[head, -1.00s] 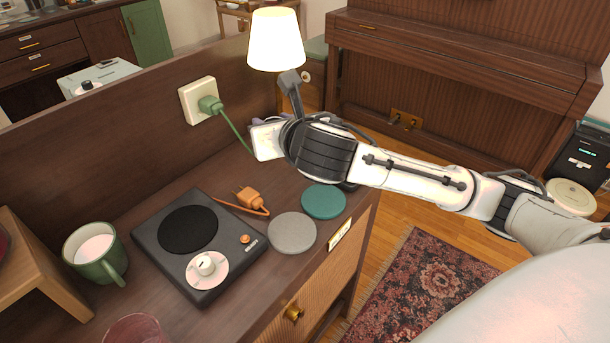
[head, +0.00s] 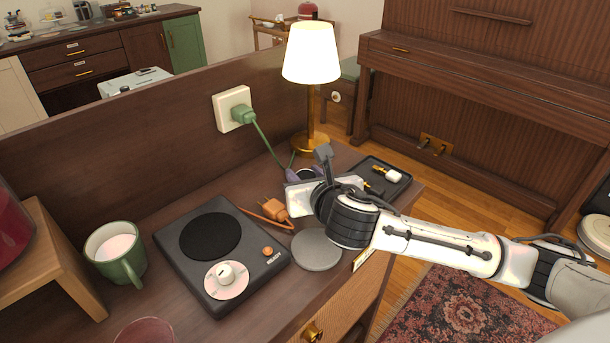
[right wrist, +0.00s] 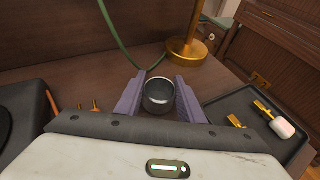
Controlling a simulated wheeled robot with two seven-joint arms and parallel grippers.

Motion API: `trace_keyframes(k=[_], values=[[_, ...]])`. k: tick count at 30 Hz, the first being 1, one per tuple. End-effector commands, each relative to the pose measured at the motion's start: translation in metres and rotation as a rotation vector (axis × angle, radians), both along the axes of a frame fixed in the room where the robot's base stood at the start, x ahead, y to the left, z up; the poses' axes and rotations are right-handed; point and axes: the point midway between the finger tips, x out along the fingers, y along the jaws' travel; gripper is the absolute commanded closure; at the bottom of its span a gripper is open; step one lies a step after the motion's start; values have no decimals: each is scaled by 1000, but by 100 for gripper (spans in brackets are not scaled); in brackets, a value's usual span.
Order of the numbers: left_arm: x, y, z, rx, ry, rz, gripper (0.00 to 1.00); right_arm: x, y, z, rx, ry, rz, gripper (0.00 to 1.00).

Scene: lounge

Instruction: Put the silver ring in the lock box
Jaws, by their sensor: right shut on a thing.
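The silver ring (right wrist: 159,104) is a dark, shiny round band. It stands between the two purple fingers of my right gripper (right wrist: 159,88) in the right wrist view. The gripper is shut on it. In the head view my right gripper (head: 306,174) is low over the back right of the desk, in front of the lamp; the wrist hides most of the fingers. I cannot make out a box that is clearly the lock box; a dark object (head: 600,193) is cut off at the right edge. My left gripper is not in view.
A lit lamp (head: 311,55) stands just behind my gripper. A black tray (head: 403,180) with small brass pieces lies to its right. A black device (head: 190,275), an orange plug (head: 274,210), a grey coaster (head: 317,251) and a green mug (head: 118,258) are nearby.

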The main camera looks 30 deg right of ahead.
Motion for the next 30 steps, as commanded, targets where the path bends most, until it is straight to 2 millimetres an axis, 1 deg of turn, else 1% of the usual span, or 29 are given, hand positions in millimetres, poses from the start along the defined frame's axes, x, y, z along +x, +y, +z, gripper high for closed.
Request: trace_keyframes(k=[2,3,6,14,17,20,30], values=[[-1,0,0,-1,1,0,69,0,0,-2,-1,0,0,88],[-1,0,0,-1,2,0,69,0,0,-3,0,0,0,62],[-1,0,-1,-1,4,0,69,0,0,-2,0,0,0,46],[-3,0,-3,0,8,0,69,0,0,-2,0,0,0,46],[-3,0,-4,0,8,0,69,-1,0,1,0,0,0,46],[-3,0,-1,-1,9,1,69,-12,3,6,-1,0,3,46],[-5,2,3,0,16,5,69,-78,14,34,-1,2,3,46]])
